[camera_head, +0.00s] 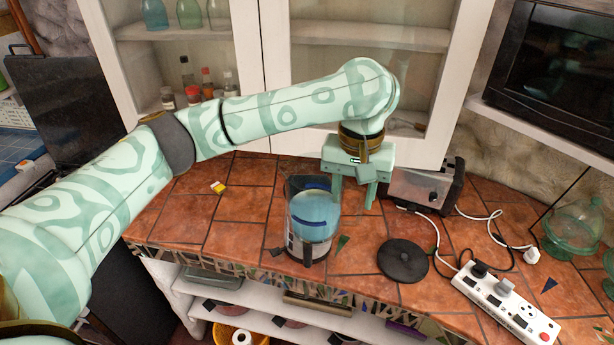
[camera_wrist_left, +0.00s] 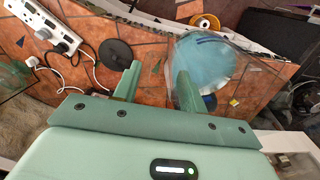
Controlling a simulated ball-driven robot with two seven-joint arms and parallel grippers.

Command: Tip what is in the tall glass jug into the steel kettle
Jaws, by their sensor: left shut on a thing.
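I make out no separate kettle. My left gripper (camera_head: 354,196) points down at the jug's right side, shut on it; its fingers (camera_wrist_left: 157,84) stand apart, one overlapping the jug in the wrist view. The exact grip is unclear. My right gripper is not in view.
A flat black disc (camera_head: 403,261) lies right of the jug. A white power strip (camera_head: 507,305) with plugs and cables takes the front right. A steel toaster-like appliance (camera_head: 410,187) stands behind my gripper. A small yellow item (camera_head: 218,187) lies left on otherwise bare tiles.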

